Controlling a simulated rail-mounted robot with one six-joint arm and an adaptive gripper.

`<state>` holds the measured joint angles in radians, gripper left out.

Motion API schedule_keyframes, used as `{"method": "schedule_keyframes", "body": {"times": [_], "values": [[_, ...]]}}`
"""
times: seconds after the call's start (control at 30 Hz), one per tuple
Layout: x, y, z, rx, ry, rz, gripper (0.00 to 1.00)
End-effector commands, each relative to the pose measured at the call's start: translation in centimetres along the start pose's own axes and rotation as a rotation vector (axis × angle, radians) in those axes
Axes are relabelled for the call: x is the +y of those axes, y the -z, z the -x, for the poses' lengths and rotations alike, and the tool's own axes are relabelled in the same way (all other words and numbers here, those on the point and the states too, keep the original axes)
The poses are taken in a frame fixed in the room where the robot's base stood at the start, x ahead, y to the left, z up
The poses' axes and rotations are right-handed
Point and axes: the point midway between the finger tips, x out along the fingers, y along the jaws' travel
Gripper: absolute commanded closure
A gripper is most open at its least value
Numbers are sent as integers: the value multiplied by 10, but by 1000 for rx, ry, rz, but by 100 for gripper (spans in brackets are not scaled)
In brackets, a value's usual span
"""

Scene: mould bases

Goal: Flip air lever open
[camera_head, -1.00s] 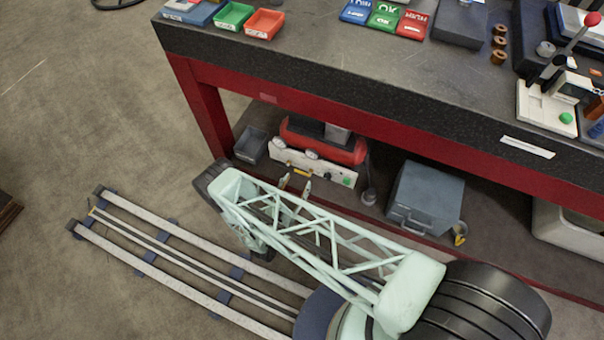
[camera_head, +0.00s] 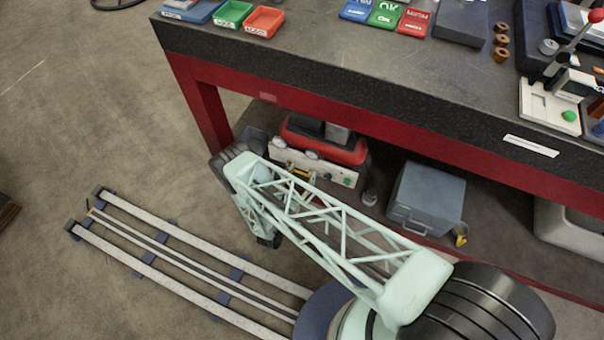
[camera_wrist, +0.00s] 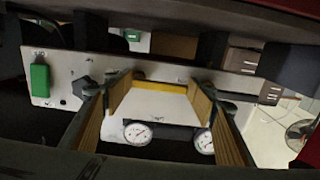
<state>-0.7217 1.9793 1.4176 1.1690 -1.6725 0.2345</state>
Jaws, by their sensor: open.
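The yellow air lever (camera_wrist: 160,87) lies across the white front panel (camera_wrist: 70,80) of the red air unit, roughly along the panel's length. In the wrist view it sits between the two ridged tan finger pads of my gripper (camera_wrist: 160,92), which is open. Touching or apart, I cannot tell. In the head view the lever (camera_head: 302,173) shows just above my arm, on the panel under the red unit (camera_head: 335,148). My fingers are hidden behind my arm there. Two round gauges (camera_wrist: 138,133) and a green part (camera_wrist: 40,78) show on the panel in the wrist view.
The unit stands on the lower shelf under the red-framed bench (camera_head: 400,128), whose edge overhangs it. The floor in front is open.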

Motion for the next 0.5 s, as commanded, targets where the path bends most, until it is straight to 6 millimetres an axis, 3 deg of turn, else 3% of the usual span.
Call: {"method": "schedule_keyframes", "body": {"times": [0.23, 0.5], "values": [[0, 0, 0, 0, 0, 0, 48], [-1, 0, 0, 0, 1, -1, 72]]}}
